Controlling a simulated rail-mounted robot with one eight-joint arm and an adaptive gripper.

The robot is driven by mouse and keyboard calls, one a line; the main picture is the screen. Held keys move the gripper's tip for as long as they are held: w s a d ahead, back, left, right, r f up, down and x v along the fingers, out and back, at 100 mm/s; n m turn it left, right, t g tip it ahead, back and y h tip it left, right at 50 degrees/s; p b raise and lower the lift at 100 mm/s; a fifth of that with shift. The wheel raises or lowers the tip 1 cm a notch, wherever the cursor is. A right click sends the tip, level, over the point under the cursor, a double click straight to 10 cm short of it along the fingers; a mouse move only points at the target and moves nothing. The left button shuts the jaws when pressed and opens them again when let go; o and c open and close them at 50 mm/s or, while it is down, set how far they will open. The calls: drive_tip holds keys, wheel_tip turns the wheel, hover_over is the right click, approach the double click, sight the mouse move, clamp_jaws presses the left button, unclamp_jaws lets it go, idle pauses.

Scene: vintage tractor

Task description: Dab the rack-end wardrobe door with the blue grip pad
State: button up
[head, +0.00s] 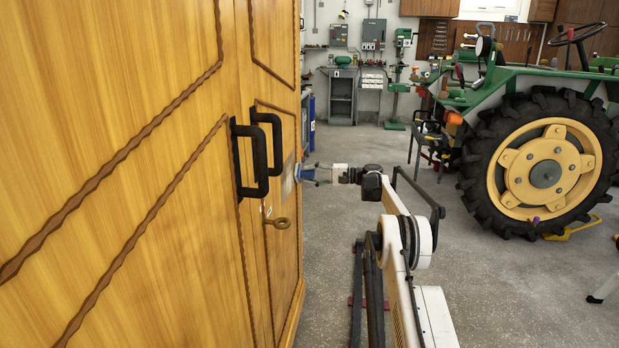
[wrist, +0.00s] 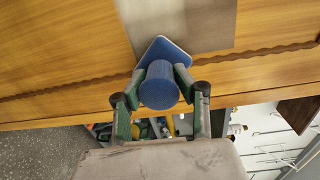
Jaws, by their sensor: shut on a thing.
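The wooden wardrobe's far door (head: 285,120) has a greyish rectangular patch (head: 287,178), also in the wrist view (wrist: 180,20). My gripper (head: 318,173) is beside this door, shut on the blue grip pad's round handle; it also shows in the wrist view (wrist: 160,84). The blue grip pad (wrist: 165,50) has a flat plate facing the door, overlapping the patch's lower edge in the wrist view. In the head view the pad (head: 298,173) is small at the door's surface. I cannot tell whether it touches. The plate's front face is hidden.
Two black handles (head: 254,160) stick out from the wardrobe doors, with a key (head: 279,222) below them. A green tractor with a large wheel (head: 545,168) stands at the right. A workbench (head: 342,95) is at the back. The grey floor between is mostly clear.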

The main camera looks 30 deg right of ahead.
drive_tip(key=shift+r, duration=0.15)
